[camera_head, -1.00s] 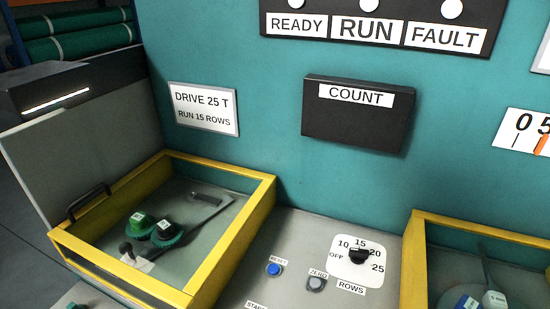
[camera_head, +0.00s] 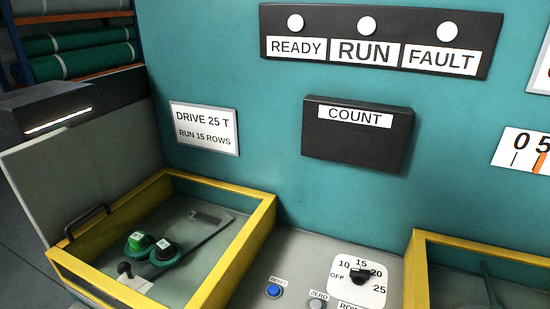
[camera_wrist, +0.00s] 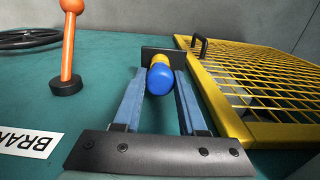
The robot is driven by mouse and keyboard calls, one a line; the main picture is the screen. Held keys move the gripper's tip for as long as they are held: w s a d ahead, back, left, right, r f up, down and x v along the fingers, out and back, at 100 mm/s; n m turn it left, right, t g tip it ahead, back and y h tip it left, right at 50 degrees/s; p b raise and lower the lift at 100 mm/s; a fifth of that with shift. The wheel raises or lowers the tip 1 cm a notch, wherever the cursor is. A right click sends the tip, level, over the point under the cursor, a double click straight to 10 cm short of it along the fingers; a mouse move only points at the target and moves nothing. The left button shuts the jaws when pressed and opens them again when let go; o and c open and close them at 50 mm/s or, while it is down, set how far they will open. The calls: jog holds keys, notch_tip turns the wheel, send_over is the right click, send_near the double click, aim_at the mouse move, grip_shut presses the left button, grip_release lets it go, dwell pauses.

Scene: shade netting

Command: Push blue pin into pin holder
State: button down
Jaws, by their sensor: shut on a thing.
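The blue pin (camera_wrist: 160,80) shows in the wrist view as a rounded blue end with a yellow part behind it. My gripper (camera_wrist: 161,73) has its two blue fingers on either side of the pin, near their tips, and is shut on it. A dark plate or block (camera_wrist: 150,53) lies just beyond the fingertips, behind the pin; I cannot tell whether it is the pin holder. The pin's far end is hidden, so I cannot tell whether it sits in anything. Neither pin nor gripper shows in the head view.
In the wrist view, a yellow mesh guard (camera_wrist: 240,75) with a black handle (camera_wrist: 200,46) stands close on the right. An orange lever (camera_wrist: 69,45) stands on the left, beyond a label (camera_wrist: 28,143). The head view shows yellow-framed bays (camera_head: 262,225) and a COUNT box (camera_head: 357,135).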

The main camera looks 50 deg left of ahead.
jog(key=shift+r+p, duration=0.8)
jog(key=shift+p, duration=0.1)
jog(key=shift+r+p, duration=1.85)
jog(key=shift+p, duration=0.2)
notch_tip(320, 180, up, 4)
jog(key=p, duration=0.4)
jog(key=shift+r, duration=0.1)
